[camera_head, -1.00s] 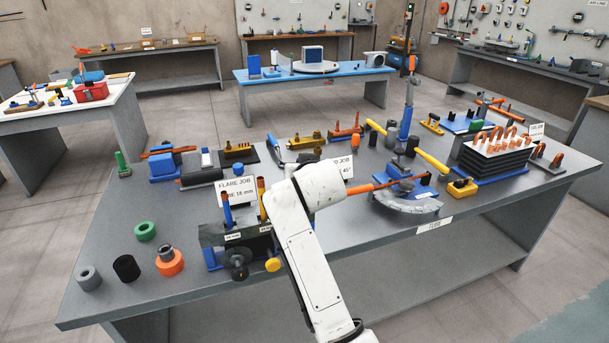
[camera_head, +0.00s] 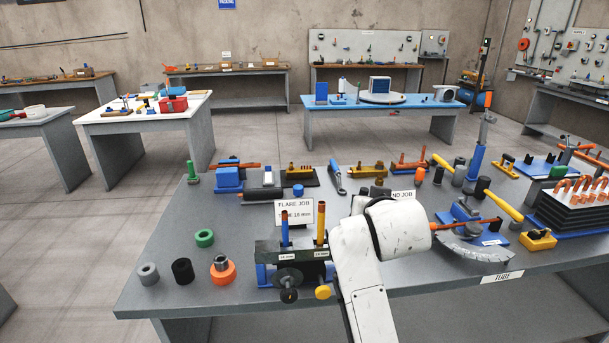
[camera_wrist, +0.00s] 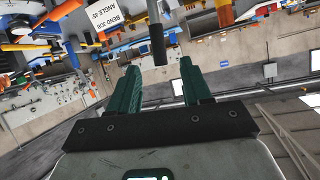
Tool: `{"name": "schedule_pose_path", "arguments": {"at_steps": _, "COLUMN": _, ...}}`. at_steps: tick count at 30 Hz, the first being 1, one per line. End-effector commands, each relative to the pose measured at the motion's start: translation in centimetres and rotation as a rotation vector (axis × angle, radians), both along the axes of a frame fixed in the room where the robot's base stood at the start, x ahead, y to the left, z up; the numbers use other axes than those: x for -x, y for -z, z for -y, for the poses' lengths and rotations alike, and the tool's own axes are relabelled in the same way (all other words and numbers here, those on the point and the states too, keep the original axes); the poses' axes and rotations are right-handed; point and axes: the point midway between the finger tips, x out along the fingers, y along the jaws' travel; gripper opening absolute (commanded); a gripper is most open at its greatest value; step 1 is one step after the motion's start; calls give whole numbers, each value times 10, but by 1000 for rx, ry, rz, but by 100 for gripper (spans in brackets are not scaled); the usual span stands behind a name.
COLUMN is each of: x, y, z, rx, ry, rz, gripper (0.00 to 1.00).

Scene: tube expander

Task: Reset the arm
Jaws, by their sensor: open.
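My gripper (camera_wrist: 161,67) shows in the wrist view with two dark green fingers spread apart. No object is clamped between the pads. A dark cylinder (camera_wrist: 156,42) appears beyond the gap; I cannot tell what it is. The wrist view is strongly tilted. In the head view my white arm rises at the front edge of the grey workbench (camera_head: 210,275) and hides my fingers.
A flare job card (camera_head: 294,213) stands behind the block. An orange ring piece (camera_head: 222,271), a black sleeve (camera_head: 182,271), a grey sleeve (camera_head: 148,274) and a green ring (camera_head: 204,238) sit at left. A bender with a protractor (camera_head: 475,250) stands right of the arm.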

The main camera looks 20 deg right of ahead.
Motion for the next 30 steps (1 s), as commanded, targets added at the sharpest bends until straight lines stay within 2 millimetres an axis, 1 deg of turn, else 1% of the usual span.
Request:
{"name": "schedule_pose_path", "arguments": {"at_steps": 5, "x": 0, "y": 0, "z": 0, "rx": 0, "ry": 0, "rz": -1, "gripper": 48}}
{"name": "schedule_pose_path", "arguments": {"at_steps": 8, "x": 15, "y": 30, "z": -2, "rx": -4, "ry": -16, "rz": -64, "gripper": 48}}
{"name": "schedule_pose_path", "arguments": {"at_steps": 11, "x": 44, "y": 77, "z": -7, "rx": -10, "ry": -48, "rz": -174, "gripper": 48}}
{"name": "schedule_pose_path", "arguments": {"at_steps": 12, "x": 60, "y": 99, "z": -10, "rx": -14, "ry": -65, "rz": -229, "gripper": 48}}
{"name": "schedule_pose_path", "arguments": {"at_steps": 14, "x": 87, "y": 131, "z": -14, "rx": -21, "ry": -94, "rz": -312, "gripper": 48}}
{"name": "schedule_pose_path", "arguments": {"at_steps": 15, "x": 105, "y": 151, "z": -18, "rx": -28, "ry": -113, "rz": -367, "gripper": 48}}
{"name": "schedule_pose_path", "arguments": {"at_steps": 17, "x": 135, "y": 179, "z": -23, "rx": -38, "ry": -144, "rz": -450, "gripper": 48}}
{"name": "schedule_pose_path", "arguments": {"at_steps": 18, "x": 155, "y": 196, "z": -27, "rx": -44, "ry": -166, "rz": -505, "gripper": 48}}
{"name": "schedule_pose_path", "arguments": {"at_steps": 20, "x": 187, "y": 220, "z": -33, "rx": -56, "ry": -200, "rz": -587, "gripper": 48}}
{"name": "schedule_pose_path", "arguments": {"at_steps": 21, "x": 209, "y": 235, "z": -37, "rx": -66, "ry": -223, "rz": -639, "gripper": 48}}
{"name": "schedule_pose_path", "arguments": {"at_steps": 23, "x": 243, "y": 254, "z": -43, "rx": -82, "ry": -259, "rz": -719, "gripper": 48}}
{"name": "schedule_pose_path", "arguments": {"at_steps": 24, "x": 265, "y": 265, "z": -48, "rx": -92, "ry": -284, "rz": -769, "gripper": 48}}
{"name": "schedule_pose_path", "arguments": {"at_steps": 25, "x": 281, "y": 272, "z": -51, "rx": -100, "ry": -302, "rz": -806, "gripper": 48}}
{"name": "schedule_pose_path", "arguments": {"at_steps": 27, "x": 316, "y": 285, "z": -58, "rx": -119, "ry": -341, "rz": -880, "gripper": 48}}
{"name": "schedule_pose_path", "arguments": {"at_steps": 30, "x": 355, "y": 296, "z": -66, "rx": -142, "ry": -388, "rz": -963, "gripper": 48}}
